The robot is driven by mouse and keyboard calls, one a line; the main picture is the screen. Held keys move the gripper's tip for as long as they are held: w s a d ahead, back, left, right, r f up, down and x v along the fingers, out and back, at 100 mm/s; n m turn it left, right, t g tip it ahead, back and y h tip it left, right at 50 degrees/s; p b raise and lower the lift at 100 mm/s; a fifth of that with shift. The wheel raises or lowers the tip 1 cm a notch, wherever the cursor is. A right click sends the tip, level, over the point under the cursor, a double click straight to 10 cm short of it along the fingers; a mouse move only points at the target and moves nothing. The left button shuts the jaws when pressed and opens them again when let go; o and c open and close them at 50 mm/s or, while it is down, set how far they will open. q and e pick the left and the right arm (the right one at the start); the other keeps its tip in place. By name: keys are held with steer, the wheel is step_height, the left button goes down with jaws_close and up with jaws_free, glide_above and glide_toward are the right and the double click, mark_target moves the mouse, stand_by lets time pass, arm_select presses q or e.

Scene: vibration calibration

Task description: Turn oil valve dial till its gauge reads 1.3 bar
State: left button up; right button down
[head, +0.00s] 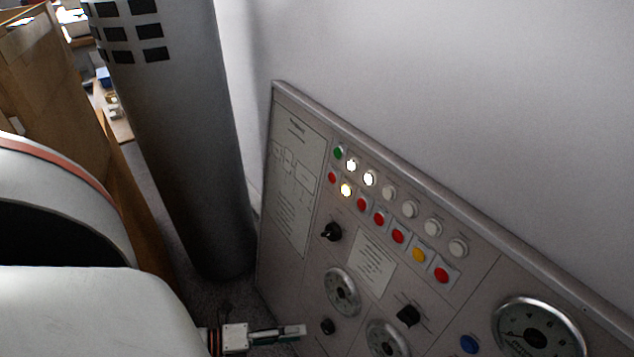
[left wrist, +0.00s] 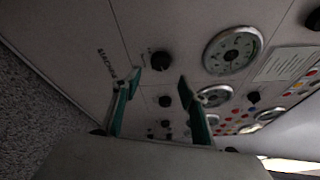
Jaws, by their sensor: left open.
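A grey control panel (head: 285,275) carries several gauges and black knobs; labels are too small to read, so I cannot tell which knob is the oil valve dial. My left gripper (head: 290,333) is at the panel's lower left in the head view, left of a small black knob (head: 327,326). A round gauge (head: 341,291) sits above that knob. In the left wrist view the left gripper (left wrist: 160,84) is open and empty. A black knob (left wrist: 160,62) shows between and beyond its fingertips, with a gauge (left wrist: 232,50) to the right. Gauge readings are not legible. My right gripper is not in view.
More knobs (head: 408,316), a second gauge (head: 387,340) and a large gauge (head: 538,330) lie to the right. Rows of lights and coloured buttons (head: 379,219) run above. A dark grey cylinder (head: 185,130) stands left of the panel. A white wall is behind.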

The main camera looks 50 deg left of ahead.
mark_target(325, 329)
arm_select(q)
steer(key=b+x, duration=0.1)
steer(key=x, duration=0.4)
steer(key=shift+f, duration=0.15)
steer(key=shift+x, duration=0.8)
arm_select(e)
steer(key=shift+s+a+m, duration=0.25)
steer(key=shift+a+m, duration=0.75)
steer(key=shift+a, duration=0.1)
arm_select(q)
steer(key=c, duration=1.1)
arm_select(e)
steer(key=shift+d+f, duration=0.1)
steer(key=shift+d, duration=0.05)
